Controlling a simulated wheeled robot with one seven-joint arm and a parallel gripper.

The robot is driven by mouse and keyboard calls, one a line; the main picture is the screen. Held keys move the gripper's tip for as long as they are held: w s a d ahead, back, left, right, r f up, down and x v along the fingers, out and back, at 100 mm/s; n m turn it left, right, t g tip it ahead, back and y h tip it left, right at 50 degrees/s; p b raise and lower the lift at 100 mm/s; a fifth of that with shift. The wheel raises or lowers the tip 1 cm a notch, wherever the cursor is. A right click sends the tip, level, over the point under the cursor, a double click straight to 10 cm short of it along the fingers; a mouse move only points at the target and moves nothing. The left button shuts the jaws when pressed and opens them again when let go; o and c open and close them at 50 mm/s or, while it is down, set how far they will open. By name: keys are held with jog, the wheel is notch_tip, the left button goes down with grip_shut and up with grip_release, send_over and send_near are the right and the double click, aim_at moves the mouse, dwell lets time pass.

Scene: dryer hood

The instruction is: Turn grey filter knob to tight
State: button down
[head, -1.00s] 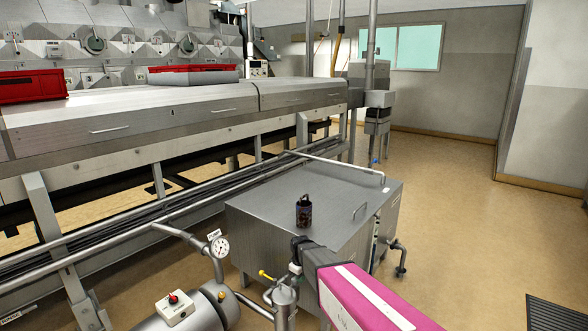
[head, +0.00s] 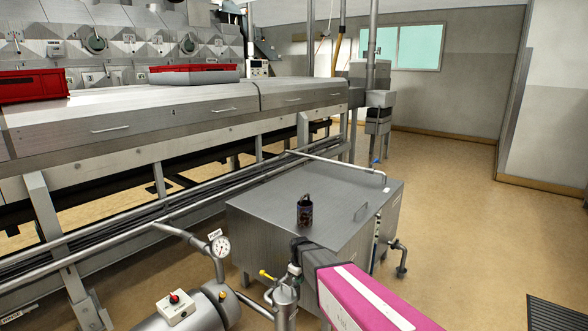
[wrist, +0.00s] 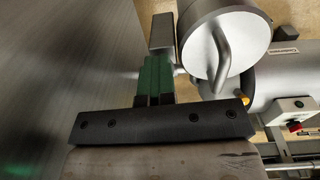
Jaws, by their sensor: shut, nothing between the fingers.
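The filter is a small upright grey cylinder (head: 285,298) at the bottom centre of the head view. In the wrist view its round grey lid (wrist: 205,38) carries a curved grey bar handle (wrist: 222,62), which looks like the filter knob. My gripper (wrist: 155,80) has green fingers pressed together with nothing between them, just left of the lid. In the head view my dark gripper (head: 295,267) is above and close to the filter, partly hidden by my pink arm. I cannot tell whether the fingers touch the handle. The tight mark is not readable.
A yellow-handled valve (head: 267,275), a pressure gauge (head: 220,246) and a tank with a red-knobbed switch box (head: 175,308) are to the left. Open floor (head: 450,210) lies right.

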jog(key=shift+g, duration=0.3)
jog(key=r, duration=0.1)
jog(key=s+r, duration=0.1)
jog(key=r, duration=0.3)
jog(key=shift+s+d, duration=0.15)
jog(key=shift+s, duration=0.1)
